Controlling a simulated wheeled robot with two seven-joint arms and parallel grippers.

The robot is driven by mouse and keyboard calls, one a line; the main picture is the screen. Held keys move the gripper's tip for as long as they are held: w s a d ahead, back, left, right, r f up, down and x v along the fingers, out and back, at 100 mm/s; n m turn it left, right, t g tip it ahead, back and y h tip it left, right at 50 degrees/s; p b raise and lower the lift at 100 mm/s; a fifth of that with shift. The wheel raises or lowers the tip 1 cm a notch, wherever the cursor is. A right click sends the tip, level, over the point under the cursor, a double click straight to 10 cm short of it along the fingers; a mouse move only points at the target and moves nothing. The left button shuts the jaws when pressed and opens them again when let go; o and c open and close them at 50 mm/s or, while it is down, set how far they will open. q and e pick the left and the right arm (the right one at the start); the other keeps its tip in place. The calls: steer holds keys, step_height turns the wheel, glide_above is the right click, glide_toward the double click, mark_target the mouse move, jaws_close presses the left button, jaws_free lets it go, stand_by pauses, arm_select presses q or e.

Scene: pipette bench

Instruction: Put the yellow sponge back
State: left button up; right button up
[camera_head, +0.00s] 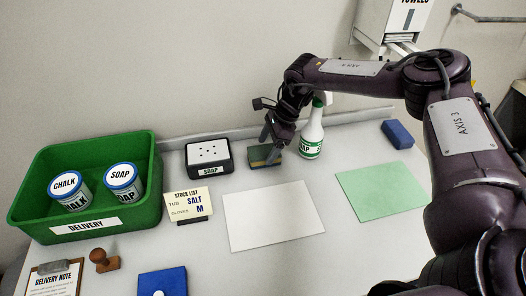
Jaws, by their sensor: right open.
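A small block with a dark green top and a yellowish side, which looks like the yellow sponge (262,159), lies at the back of the bench between the black soap dish and the spray bottle. My right gripper (271,146) is open, pointing down with its fingers at the sponge. Its fingers hide part of the block, and I cannot tell whether they touch it. My left gripper is not in view.
A white spray bottle (313,135) stands close right of the gripper; a soap dish (209,169) is to the left. A blue block (397,134), green mat (382,191), white sheet (273,216) and green delivery crate (137,224) with two tins share the bench. The sheet and mat are clear.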

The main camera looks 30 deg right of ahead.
steer(key=v, duration=0.9)
steer(key=shift+r, duration=0.15)
steer(key=shift+s+d, duration=0.1)
steer(key=shift+s, duration=0.05)
